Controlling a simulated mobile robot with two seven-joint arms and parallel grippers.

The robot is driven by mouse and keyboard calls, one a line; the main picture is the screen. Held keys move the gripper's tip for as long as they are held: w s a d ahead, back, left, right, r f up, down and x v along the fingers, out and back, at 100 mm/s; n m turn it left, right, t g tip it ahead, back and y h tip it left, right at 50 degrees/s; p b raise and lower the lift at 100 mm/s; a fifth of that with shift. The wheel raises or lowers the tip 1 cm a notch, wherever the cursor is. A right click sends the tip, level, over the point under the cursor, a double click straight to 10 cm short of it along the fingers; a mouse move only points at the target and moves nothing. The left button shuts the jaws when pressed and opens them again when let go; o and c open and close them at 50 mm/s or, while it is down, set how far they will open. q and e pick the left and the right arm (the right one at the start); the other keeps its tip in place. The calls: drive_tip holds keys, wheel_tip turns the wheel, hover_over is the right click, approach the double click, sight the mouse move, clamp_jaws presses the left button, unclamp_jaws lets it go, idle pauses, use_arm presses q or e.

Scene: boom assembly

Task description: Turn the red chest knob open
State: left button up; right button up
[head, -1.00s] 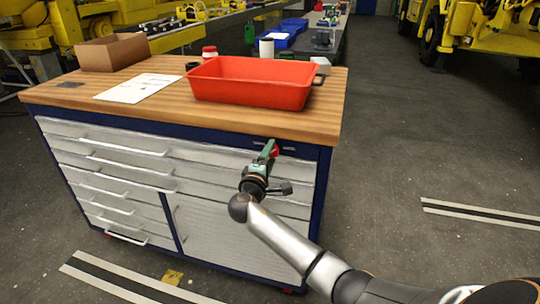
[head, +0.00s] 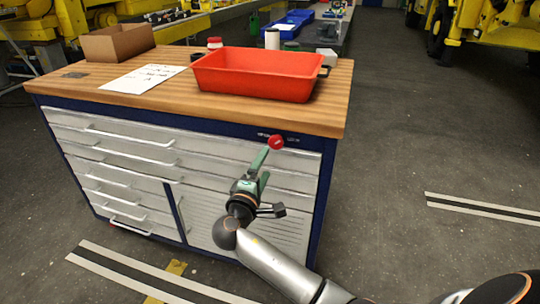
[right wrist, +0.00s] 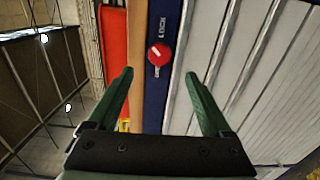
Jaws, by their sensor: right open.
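The red chest knob (head: 276,142) sits on the blue top strip of the tool chest (head: 330,165), near its right end. In the right wrist view the knob (right wrist: 159,54) shows a white pointer line, with the word LOCK on one side and other lettering on the other. My right gripper (head: 262,168) is in front of the drawers, just below the knob. In the right wrist view its green fingers (right wrist: 158,75) are spread wide with nothing between them, and the knob lies beyond the tips. My left gripper is not in view.
On the wooden top stand a red tray (head: 255,75), a paper sheet (head: 143,78) and a cardboard box (head: 118,42). Silver drawers with bar handles (head: 130,137) cover the chest front. The floor to the right (head: 400,140) is clear.

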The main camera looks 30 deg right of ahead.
drive_tip(key=shift+v, duration=1.4)
drive_tip(key=s+a+f+g+y+p, duration=0.1)
drive_tip(key=s+a+f+y+p, duration=0.15)
drive_tip(key=s+f+y, duration=0.45)
drive_tip(key=s+a+f+g+y+p, duration=0.1)
drive_tip(key=s+a+f+y+p, duration=0.2)
drive_tip(key=f, duration=0.8)
drive_tip(key=s+a+f+m+y+p, duration=0.1)
drive_tip(key=s+a+m+y, duration=0.2)
drive_tip(key=s, duration=0.5)
drive_tip(key=s+a+f+m+y+p, duration=0.1)
drive_tip(key=s+a+m+y+p, duration=0.1)
drive_tip(key=s, duration=0.6)
drive_tip(key=shift+a+m+y, duration=0.5)
drive_tip(key=shift+a+m, duration=0.1)
drive_tip(key=shift+a, duration=0.3)
drive_tip(key=shift+s+g, duration=0.1)
drive_tip(key=shift+g, duration=0.2)
